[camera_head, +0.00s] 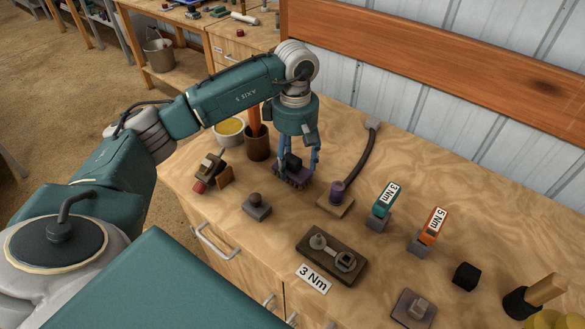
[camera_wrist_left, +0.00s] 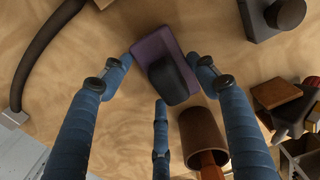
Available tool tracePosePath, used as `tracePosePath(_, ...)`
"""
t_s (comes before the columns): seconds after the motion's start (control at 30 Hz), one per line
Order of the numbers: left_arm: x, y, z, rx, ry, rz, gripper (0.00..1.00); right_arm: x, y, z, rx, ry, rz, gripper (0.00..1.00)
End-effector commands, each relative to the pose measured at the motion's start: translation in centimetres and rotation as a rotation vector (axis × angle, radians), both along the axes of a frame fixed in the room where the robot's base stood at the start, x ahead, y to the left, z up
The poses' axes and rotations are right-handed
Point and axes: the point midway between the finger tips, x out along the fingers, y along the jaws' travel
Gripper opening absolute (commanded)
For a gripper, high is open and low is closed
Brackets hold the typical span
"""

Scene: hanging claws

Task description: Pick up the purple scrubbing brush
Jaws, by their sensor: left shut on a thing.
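The purple scrubbing brush (camera_head: 289,182) has a purple block and a dark rounded handle. It is on or very close to the workbench top, and I cannot tell whether it touches the wood. My left gripper (camera_head: 297,170) points down over it, shut on it, with blue fingers around its sides. In the left wrist view the brush's purple block (camera_wrist_left: 151,46) and dark handle lie between the fingers of the gripper (camera_wrist_left: 159,78). The bristles are mostly hidden. My right gripper is not in view.
A brown cup (camera_head: 257,146) stands close behind-left of the brush. A wooden base with a purple-capped fitting and dark hose (camera_head: 357,160) is close on the right. A small knobbed block (camera_head: 257,206) sits in front. Torque tools (camera_head: 384,203) stand further right.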

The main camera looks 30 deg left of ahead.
Motion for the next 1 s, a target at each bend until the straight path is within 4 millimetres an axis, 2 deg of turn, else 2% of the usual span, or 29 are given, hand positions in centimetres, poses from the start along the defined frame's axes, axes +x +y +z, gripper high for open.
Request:
tracePosePath(0.27, 0.1, 0.0, 0.8, 0.0, -0.002, 0.0, 0.29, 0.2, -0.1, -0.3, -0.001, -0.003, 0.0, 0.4)
tracePosePath(0.43, 0.2, 0.0, 3.0, 0.0, -0.006, 0.001, 0.29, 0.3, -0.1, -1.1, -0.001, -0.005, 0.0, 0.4)
tracePosePath(0.57, 0.2, 0.0, 6.4, -0.001, -0.009, 0.0, 0.29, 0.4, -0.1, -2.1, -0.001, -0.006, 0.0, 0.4)
tracePosePath(0.63, 0.2, 0.0, 8.6, -0.002, -0.01, -0.001, 0.29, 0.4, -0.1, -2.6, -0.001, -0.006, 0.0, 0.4)
tracePosePath(0.7, 0.2, 0.1, 11.4, 0.002, -0.01, 0.002, 0.29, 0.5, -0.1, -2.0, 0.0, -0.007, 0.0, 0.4)
tracePosePath(0.8, 0.2, 0.1, 14.2, 0.002, -0.009, 0.002, 0.29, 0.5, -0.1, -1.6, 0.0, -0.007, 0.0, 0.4)
tracePosePath(1.0, 0.1, 0.1, 18.1, 0.002, -0.005, 0.002, 0.29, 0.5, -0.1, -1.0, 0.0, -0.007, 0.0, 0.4)
